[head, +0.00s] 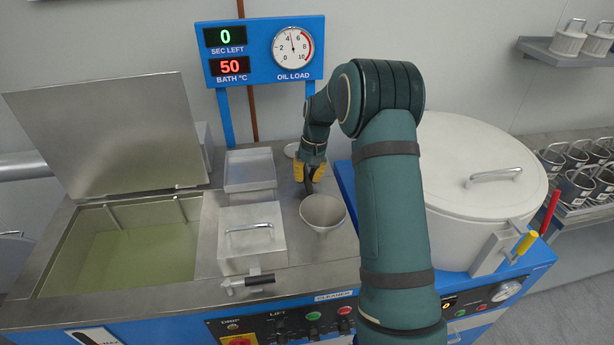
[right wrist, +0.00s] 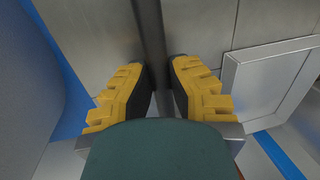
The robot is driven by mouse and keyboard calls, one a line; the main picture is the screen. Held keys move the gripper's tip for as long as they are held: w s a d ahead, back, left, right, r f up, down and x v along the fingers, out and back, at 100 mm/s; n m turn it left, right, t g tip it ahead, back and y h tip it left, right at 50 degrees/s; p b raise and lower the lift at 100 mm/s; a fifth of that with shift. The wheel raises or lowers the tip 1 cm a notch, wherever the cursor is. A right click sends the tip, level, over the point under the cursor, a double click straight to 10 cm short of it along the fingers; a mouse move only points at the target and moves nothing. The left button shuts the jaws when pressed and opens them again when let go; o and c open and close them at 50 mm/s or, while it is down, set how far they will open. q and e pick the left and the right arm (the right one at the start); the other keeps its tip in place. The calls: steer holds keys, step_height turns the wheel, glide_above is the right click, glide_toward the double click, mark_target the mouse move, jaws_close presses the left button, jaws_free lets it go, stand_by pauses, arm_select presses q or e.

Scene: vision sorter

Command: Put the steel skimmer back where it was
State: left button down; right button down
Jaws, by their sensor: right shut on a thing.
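My right gripper (head: 310,172) is low over the steel deck, between the shallow tray and the white vat. It is shut on a slim dark grey rod (head: 309,187), which I take to be the handle of the steel skimmer. In the right wrist view the rod (right wrist: 151,35) runs between the yellow-backed fingers (right wrist: 160,85). The skimmer's head cannot be made out for sure. A pale funnel-shaped bowl (head: 323,212) stands just in front of the gripper; I cannot tell whether it joins the rod. My left gripper is not in view.
A shallow steel tray (head: 249,170) and a lidded steel box (head: 252,237) stand left of the gripper. The open bath (head: 130,245) with its raised lid (head: 110,135) is further left. A large white vat (head: 480,165) is close on the right. A gauge panel (head: 262,52) stands behind.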

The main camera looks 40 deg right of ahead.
steer(key=c, duration=1.1)
jaws_free()
steer(key=shift+f, duration=0.1)
steer(key=shift+o, duration=0.2)
step_height(320, 180, up, 12)
steer(key=d+p, duration=0.2)
steer(key=shift+s, duration=0.25)
steer(key=shift+d, duration=0.1)
